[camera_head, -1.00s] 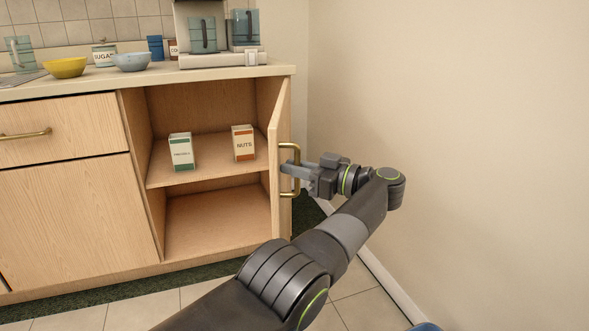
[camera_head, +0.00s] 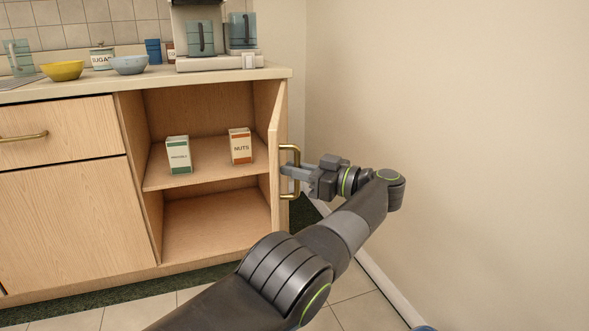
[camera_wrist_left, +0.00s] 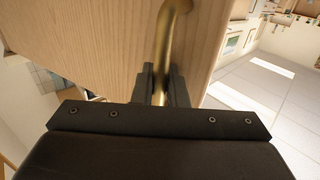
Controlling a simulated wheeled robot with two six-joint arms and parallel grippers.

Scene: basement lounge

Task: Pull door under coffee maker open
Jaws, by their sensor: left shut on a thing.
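The cabinet door (camera_head: 276,158) under the coffee maker (camera_head: 215,52) stands wide open, swung out on the right side of the cabinet and seen nearly edge-on. Its brass handle (camera_head: 296,172) is on the face turned toward the wall. My left gripper (camera_head: 289,172) is shut on this handle, with its arm reaching in from below. In the left wrist view the brass handle (camera_wrist_left: 173,35) runs down between the dark fingers (camera_wrist_left: 159,88), close to the wooden door face (camera_wrist_left: 95,40). My right gripper is not in view.
The open cabinet shows a shelf (camera_head: 205,165) with a green-and-white box (camera_head: 178,155) and a nuts box (camera_head: 240,147). Bowls, a sugar jar (camera_head: 102,58) and cups stand on the counter (camera_head: 150,77). A bare wall (camera_head: 450,120) is close on the right.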

